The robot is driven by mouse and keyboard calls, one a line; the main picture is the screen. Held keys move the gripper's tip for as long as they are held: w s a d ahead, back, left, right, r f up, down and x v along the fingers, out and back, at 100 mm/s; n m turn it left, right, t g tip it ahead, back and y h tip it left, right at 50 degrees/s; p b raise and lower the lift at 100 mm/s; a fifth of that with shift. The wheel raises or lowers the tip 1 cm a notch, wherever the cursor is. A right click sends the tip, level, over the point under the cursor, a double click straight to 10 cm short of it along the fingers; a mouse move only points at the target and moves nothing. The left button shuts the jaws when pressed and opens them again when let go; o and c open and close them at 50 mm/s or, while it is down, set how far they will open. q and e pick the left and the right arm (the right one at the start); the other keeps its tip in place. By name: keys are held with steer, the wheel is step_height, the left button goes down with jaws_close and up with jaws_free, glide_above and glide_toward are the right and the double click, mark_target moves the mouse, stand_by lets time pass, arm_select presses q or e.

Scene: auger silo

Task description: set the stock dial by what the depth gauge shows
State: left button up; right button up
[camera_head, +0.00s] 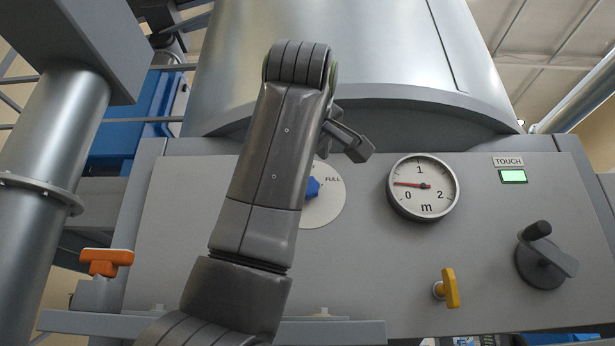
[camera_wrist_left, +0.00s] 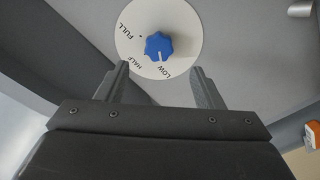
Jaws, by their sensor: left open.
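The depth gauge (camera_head: 422,187) is a round white face marked 0, 1, 2 and m. Its red needle points left, between 0 and 1, a little under halfway. The stock dial (camera_wrist_left: 188,30) is a white disc marked FULL, HALF and LOW with a blue knob (camera_wrist_left: 158,46). The knob's white mark points towards LOW. In the head view my left arm hides much of the dial; part of the knob (camera_head: 312,187) and FULL show. My left gripper (camera_wrist_left: 160,82) is open and empty, its fingers short of the knob. It also shows in the head view (camera_head: 350,145).
On the grey panel are a lit green TOUCH light (camera_head: 513,176), a dark crank (camera_head: 543,262) and a yellow lever (camera_head: 447,288). An orange handle (camera_head: 106,261) stands at the left. A ledge runs below the panel, and the metal silo (camera_head: 390,50) rises behind.

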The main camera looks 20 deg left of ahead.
mark_target(313, 186)
arm_select(q)
steer(key=p+x, duration=0.3)
steer(key=x, duration=0.5)
steer(key=shift+w, duration=0.2)
arm_select(e)
steer(key=r, duration=0.2)
steer(key=w+a+r, duration=0.1)
steer(key=shift+w+a+r, duration=0.1)
steer(key=shift+r, duration=0.3)
arm_select(q)
steer(key=shift+c, duration=0.9)
steer(key=c, duration=0.8)
arm_select(e)
steer(key=shift+w+d, duration=0.15)
steer(key=shift+d, duration=0.2)
